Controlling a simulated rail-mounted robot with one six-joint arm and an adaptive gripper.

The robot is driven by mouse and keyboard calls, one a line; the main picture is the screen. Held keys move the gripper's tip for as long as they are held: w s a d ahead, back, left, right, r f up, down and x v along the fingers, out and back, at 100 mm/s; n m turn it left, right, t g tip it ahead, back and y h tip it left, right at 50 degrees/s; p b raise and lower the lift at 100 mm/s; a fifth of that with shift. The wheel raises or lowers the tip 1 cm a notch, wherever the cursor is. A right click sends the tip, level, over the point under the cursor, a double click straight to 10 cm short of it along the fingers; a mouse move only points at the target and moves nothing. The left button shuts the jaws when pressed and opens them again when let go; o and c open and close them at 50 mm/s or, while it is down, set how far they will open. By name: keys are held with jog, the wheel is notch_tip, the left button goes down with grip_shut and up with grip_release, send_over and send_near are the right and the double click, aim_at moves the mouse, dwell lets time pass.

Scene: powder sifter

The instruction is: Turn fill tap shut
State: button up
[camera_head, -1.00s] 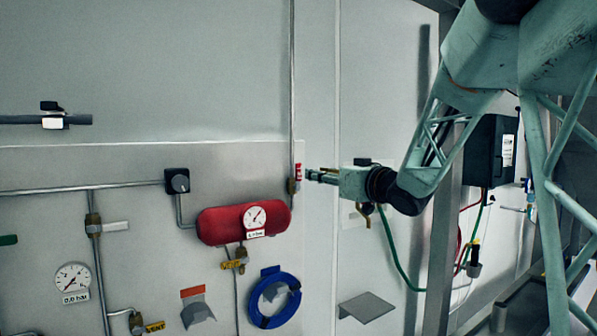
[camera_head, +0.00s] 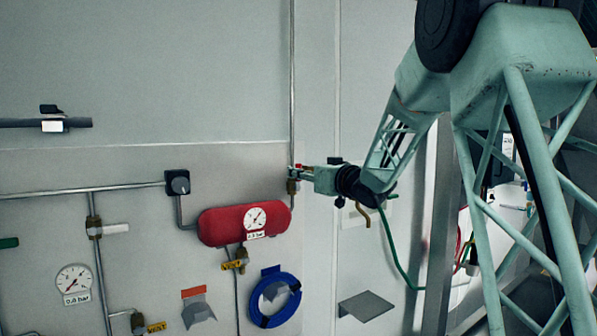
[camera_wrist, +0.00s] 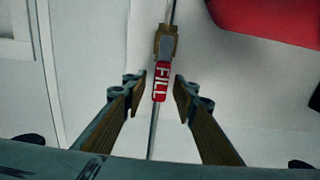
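The fill tap is a brass valve body (camera_wrist: 166,42) on a thin vertical pipe, with a red handle (camera_wrist: 161,82) lettered FILL. In the wrist view the handle lies in line with the pipe, and its end reaches between the tips of my gripper (camera_wrist: 160,80). My gripper's two fingers are apart, one on each side of the handle, with a visible gap on both sides. In the head view my gripper (camera_head: 299,172) is at the tap's valve body (camera_head: 292,187) and covers most of the red handle.
A red tank (camera_head: 222,226) with a dial sits just left of and below the tap. A blue hose coil (camera_head: 290,308) hangs below it. A grey shelf (camera_head: 366,305) juts from the wall at the lower right. A green hose (camera_head: 391,245) hangs below my arm.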

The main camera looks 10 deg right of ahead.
jog(key=shift+w+a, duration=0.15)
jog(key=shift+w, duration=0.25)
grip_shut()
